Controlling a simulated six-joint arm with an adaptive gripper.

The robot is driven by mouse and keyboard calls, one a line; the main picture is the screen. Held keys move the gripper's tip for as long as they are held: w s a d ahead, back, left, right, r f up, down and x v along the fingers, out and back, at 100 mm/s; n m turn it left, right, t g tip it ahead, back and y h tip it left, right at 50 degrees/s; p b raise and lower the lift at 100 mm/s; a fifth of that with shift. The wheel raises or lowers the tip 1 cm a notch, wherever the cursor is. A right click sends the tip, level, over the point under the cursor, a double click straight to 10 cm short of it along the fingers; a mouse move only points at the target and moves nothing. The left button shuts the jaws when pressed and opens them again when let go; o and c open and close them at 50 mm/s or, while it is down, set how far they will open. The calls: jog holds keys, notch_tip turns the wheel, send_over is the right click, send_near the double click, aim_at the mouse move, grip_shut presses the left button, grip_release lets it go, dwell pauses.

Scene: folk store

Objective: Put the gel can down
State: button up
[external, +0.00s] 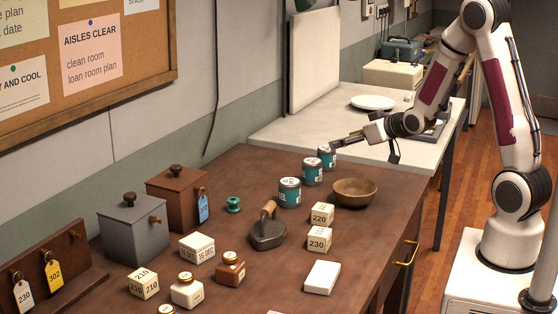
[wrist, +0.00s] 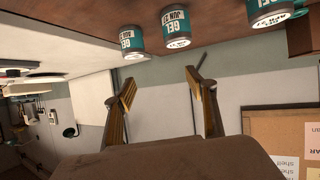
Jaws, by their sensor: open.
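Three teal gel cans with white lettering stand upright in a row on the brown table: a near one (external: 289,193), a middle one (external: 312,172) and a far one (external: 327,157). In the wrist view the far can (wrist: 131,44), middle can (wrist: 177,30) and near can (wrist: 268,14) show along the top, upside down. My gripper (external: 343,141) is beside the far can's top in the external view. In the wrist view my gripper (wrist: 160,84) has its fingers spread, with nothing between them. The fingertips look apart from the cans.
A wooden bowl (external: 354,193) stands right of the cans. An iron (external: 268,230), a green spool (external: 233,205) and number blocks (external: 320,239) are nearer. A white table (external: 270,134) with a plate (external: 372,103) adjoins behind. Lidded boxes (external: 133,232) stand at left.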

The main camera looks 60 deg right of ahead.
jog(key=s+a+r+n+g+y, duration=0.1)
jog(key=s+a+r, duration=0.35)
jog(key=a, duration=0.25)
jog(key=s+a+r+n+g+y, duration=0.1)
jog(key=s+a+r+g, duration=0.15)
jog(key=s+a, duration=0.35)
jog(key=s+a+r+g+y, duration=0.1)
jog(key=s+a, duration=0.5)
jog(key=s, duration=0.3)
jog(key=s+a+r+n+g+y, duration=0.1)
jog(key=s+a+r, duration=0.1)
jog(key=s+a, duration=0.3)
jog(key=s, duration=0.4)
jog(key=shift+a+n+y, duration=0.3)
jog(key=shift+a+y, duration=0.05)
jog(key=shift+y, duration=0.05)
